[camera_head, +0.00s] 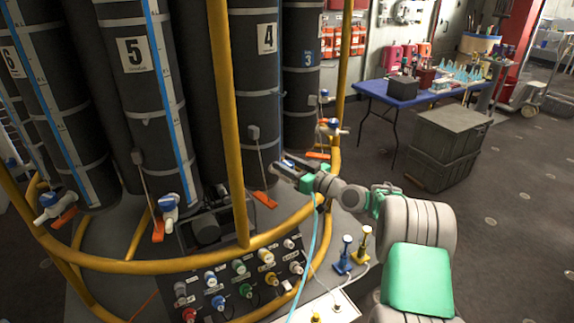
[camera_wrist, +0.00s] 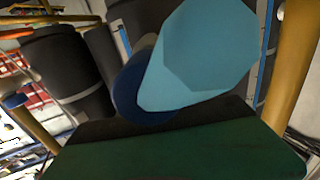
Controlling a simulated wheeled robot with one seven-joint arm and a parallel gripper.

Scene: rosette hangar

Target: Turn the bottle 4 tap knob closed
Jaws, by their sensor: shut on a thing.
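Bottle 4 (camera_head: 265,75) is a tall dark cylinder with a white "4" label, at upper centre in the head view. My gripper (camera_head: 281,168) is at the lower right front of this bottle, at tap height, and is shut on the bottle 4 tap knob. Only a small blue bit of the knob (camera_head: 288,162) shows there; the gripper hides most of the tap. In the wrist view a dark blue round part (camera_wrist: 128,100) and a light blue faceted cylinder (camera_wrist: 205,55) fill the middle, close to the lens. The knob's turn angle cannot be told.
A yellow rail (camera_head: 225,120) curves around the bottles, close to my arm. A valve panel (camera_head: 240,280) with coloured knobs is below. Bottle 5 (camera_head: 140,110) stands left, bottle 3 (camera_head: 300,85) right behind. A light blue hose (camera_head: 311,250) hangs below my gripper.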

